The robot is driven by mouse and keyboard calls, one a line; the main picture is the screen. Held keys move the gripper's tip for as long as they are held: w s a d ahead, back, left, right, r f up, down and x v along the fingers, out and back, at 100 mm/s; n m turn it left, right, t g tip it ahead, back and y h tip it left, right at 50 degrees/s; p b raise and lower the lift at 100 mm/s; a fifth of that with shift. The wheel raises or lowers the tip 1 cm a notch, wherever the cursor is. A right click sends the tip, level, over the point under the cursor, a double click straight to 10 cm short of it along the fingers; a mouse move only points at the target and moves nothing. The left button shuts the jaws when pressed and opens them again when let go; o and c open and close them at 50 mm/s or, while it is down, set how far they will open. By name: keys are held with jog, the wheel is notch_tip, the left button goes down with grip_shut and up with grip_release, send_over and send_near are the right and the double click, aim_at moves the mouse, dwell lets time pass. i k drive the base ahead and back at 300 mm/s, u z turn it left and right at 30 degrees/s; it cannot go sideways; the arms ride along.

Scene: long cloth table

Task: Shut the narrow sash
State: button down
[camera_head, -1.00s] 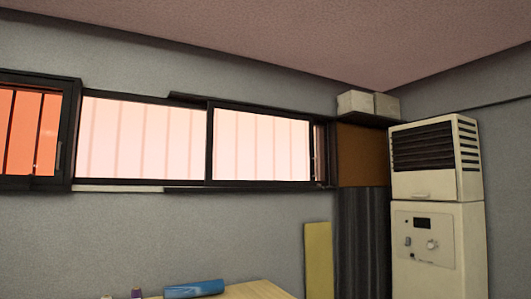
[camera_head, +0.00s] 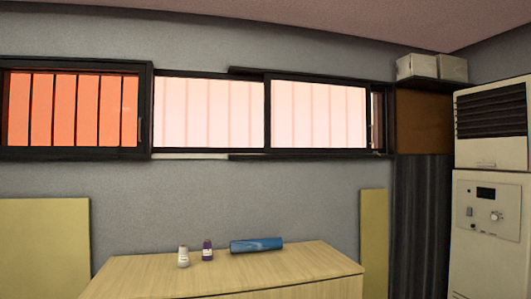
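A long, dark-framed sliding window runs along the upper wall. Its right sash (camera_head: 318,115) has pale pink panes and a dark frame. A thin gap (camera_head: 377,120) shows between this sash and the right jamb. A middle pale pane (camera_head: 208,112) lies to its left. The left sash (camera_head: 72,110) is orange behind dark bars and stands in a thicker frame in front of the wall. I cannot tell for sure which one is the narrow sash. My gripper is not in view.
Yellow boards (camera_head: 45,245) lean on the wall. A white cabinet unit (camera_head: 490,200) and a shelf with boxes (camera_head: 432,67) stand at right.

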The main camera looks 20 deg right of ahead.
aim_at(302, 114)
jog(key=k, duration=0.35)
jog(key=z, duration=0.25)
jog(key=i, duration=0.45)
jog(key=z, duration=0.65)
jog(key=i, duration=1.6)
jog(key=u, duration=0.75)
jog(key=i, duration=0.9)
jog(key=u, duration=0.55)
